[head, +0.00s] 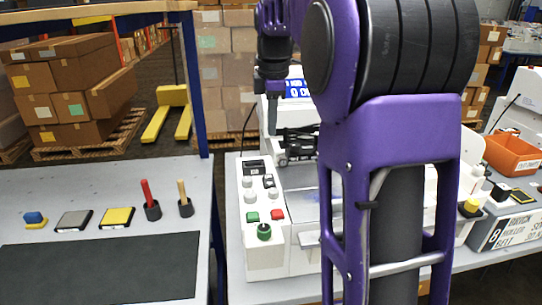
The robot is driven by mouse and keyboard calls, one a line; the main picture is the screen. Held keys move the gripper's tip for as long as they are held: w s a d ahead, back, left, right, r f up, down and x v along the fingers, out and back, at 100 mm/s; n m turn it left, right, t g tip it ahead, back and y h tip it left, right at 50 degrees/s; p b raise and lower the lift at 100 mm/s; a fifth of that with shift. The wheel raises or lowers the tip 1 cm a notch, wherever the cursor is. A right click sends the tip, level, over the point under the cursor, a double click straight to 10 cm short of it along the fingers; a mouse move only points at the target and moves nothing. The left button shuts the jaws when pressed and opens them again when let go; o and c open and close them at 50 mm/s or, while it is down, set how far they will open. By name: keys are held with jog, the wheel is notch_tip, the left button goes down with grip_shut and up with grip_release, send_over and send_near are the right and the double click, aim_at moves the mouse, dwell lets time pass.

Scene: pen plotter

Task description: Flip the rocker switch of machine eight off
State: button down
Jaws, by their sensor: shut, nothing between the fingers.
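A white machine (305,265) stands on the table in the middle, partly hidden behind my purple arm. Its control panel (246,243) carries a green button (253,217), a red button (278,215), a green-and-black knob (264,232) and pale knobs. A small dark-and-white control (268,181), possibly the rocker switch, sits near the panel's top; its position is too small to tell. My gripper (272,97) is dark, points down and looks shut and empty. In the picture it is above the panel's far end, apart from the controls.
A blue sign (298,89) with white characters stands behind the gripper. At right, a grey box (508,230) shows an "8" label beside an orange bin (514,154). The left table (160,172) holds pads, two handled tools and a dark mat (100,270).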

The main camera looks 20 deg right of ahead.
aim_at(270, 176)
jog(key=f+b, duration=0.1)
jog(key=f, duration=0.3)
jog(key=w+f, duration=0.1)
jog(key=f, duration=0.4)
jog(key=w+f+b, duration=0.1)
jog(key=f, duration=0.3)
jog(key=shift+d+f+b, duration=0.25)
jog(key=shift+f+b, duration=0.05)
